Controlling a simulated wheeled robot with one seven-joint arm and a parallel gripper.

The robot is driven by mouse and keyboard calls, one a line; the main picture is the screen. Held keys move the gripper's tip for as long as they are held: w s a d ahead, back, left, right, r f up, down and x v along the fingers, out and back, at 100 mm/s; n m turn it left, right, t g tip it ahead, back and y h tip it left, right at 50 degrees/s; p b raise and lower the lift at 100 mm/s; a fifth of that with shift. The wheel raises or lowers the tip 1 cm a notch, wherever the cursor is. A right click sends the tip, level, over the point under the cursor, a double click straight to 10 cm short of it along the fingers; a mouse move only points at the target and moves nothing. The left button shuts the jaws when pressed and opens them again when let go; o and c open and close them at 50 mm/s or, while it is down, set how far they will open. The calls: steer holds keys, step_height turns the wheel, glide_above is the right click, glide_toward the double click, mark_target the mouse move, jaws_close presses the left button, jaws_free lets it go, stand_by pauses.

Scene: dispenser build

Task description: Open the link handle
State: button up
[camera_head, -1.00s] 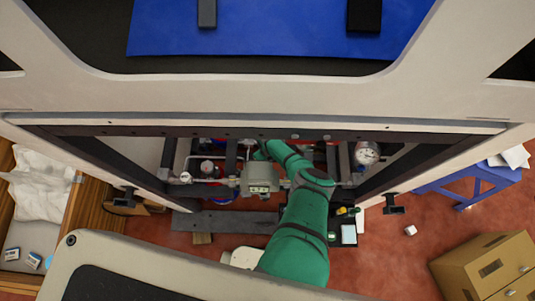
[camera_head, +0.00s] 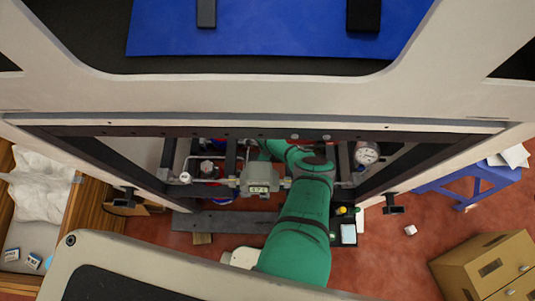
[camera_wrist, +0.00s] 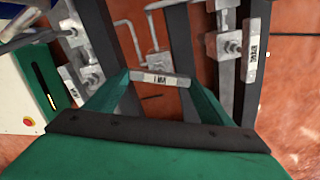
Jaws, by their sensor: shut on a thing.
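The link handle (camera_wrist: 162,78), a short pale bar with a small dark label, lies across between the fingertips in the wrist view. My gripper (camera_wrist: 160,84) is shut on it, with one green finger at each end of the bar. In the head view my green arm reaches down into the frame's opening. The handle and my fingertips cannot be made out there. How far the handle is turned is hard to tell.
A handle labelled DRAIN (camera_wrist: 254,62) hangs on a valve to the right, and another labelled handle (camera_wrist: 70,86) is at left. Grey pipes and dark uprights stand close around. In the head view are a meter (camera_head: 259,184) and a round gauge (camera_head: 367,153).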

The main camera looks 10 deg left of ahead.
steer(key=shift+n, duration=0.3)
steer(key=o, duration=1)
steer(key=shift+o, duration=0.2)
